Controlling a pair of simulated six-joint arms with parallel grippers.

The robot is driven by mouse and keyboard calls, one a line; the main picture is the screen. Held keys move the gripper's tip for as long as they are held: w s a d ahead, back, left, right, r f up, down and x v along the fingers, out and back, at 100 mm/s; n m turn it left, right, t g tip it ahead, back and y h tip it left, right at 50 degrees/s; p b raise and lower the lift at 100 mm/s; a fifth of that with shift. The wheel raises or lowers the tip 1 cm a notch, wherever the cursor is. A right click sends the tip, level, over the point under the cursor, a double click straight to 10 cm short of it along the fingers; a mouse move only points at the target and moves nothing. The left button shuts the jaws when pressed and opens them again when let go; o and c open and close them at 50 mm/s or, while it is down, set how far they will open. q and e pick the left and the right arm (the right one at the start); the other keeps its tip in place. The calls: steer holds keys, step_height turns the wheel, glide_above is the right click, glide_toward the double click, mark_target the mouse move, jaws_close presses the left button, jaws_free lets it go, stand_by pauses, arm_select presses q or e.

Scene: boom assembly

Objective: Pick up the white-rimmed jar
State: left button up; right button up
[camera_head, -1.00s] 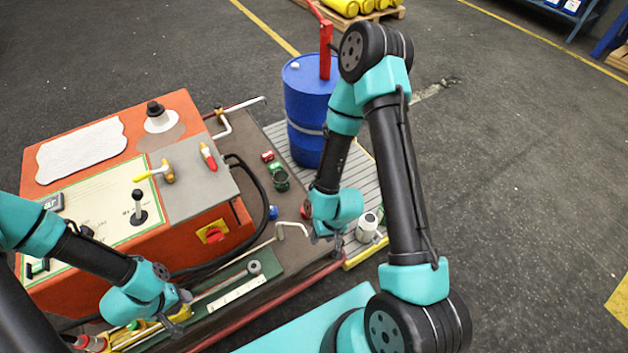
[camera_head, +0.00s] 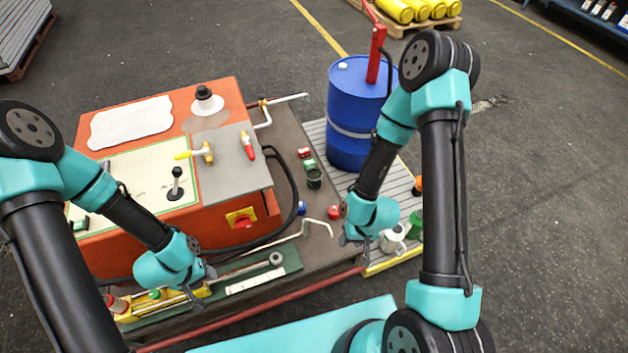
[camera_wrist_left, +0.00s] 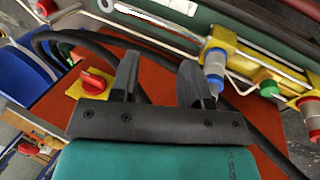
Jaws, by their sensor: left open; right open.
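A small white vessel with a pale rim and dark opening (camera_head: 393,239) stands on the slatted pallet at the right of the head view; it is the closest match I see for the white-rimmed jar. My right gripper (camera_head: 352,238) is open, just left of it and apart from it in the picture. My left gripper (camera_head: 205,286) is open over the front of the bench, near the yellow fittings, far from the vessel. In the left wrist view its two spread fingers (camera_wrist_left: 160,82) have nothing between them.
A green container (camera_head: 415,224) stands beside the white vessel. A blue drum (camera_head: 352,105) stands behind. A yellow fitting with blue tip (camera_wrist_left: 216,60) is near my left fingers.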

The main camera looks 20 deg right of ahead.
stand_by(0.5)
arm_select(q)
steer(key=o, duration=1.1)
